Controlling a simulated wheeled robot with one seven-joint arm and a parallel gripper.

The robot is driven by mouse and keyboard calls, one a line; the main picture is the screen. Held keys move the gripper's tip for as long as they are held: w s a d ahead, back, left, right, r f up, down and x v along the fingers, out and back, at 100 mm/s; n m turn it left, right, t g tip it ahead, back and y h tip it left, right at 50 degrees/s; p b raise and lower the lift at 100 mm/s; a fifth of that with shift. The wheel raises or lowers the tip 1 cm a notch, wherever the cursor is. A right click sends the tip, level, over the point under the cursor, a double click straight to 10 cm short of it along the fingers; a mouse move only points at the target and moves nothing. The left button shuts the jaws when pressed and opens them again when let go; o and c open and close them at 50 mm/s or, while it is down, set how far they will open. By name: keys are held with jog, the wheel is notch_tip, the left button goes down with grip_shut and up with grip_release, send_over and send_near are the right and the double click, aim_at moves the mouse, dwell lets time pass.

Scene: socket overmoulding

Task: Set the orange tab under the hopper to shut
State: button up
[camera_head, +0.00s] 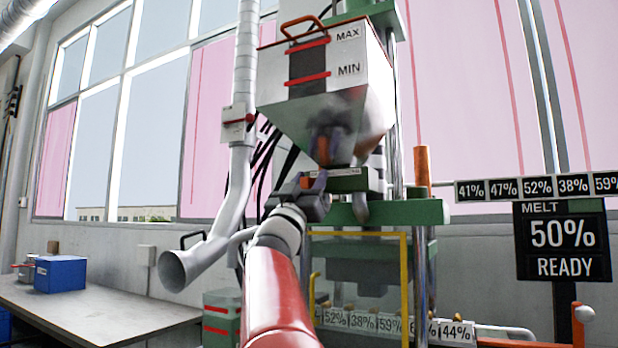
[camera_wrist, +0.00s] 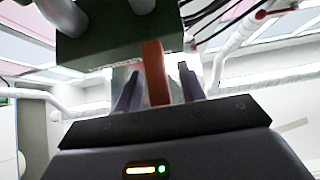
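The orange tab (camera_wrist: 155,75) stands out from a dark green block (camera_wrist: 105,38) in the wrist view. My gripper (camera_wrist: 159,80) is open, with one finger on each side of the tab and a narrow gap showing on both sides. In the head view my gripper (camera_head: 315,182) is just below the outlet of the hopper (camera_head: 345,95), at the left end of the green block (camera_head: 350,180). There the fingers mostly hide the tab, and orange and purple patches show on the glossy hopper cone above.
A grey pipe with a flared mouth (camera_head: 180,268) hangs left of my arm, with dark cables behind it. A yellow frame (camera_head: 405,285) stands below the hopper. A table (camera_head: 110,312) with a blue box (camera_head: 60,274) is at left. A display (camera_head: 562,245) reads READY at right.

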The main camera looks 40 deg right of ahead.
grip_shut()
jog(key=shift+s, duration=0.1)
jog(key=s, duration=0.1)
jog(key=s+d+b, duration=0.1)
jog(key=s, duration=0.1)
jog(key=shift+s+d, duration=0.3)
jog(key=shift+s, duration=0.05)
grip_release()
jog(key=shift+w, duration=0.1)
jog(key=b+v, duration=0.3)
jog(key=v, duration=0.5)
jog(key=shift+b, duration=0.3)
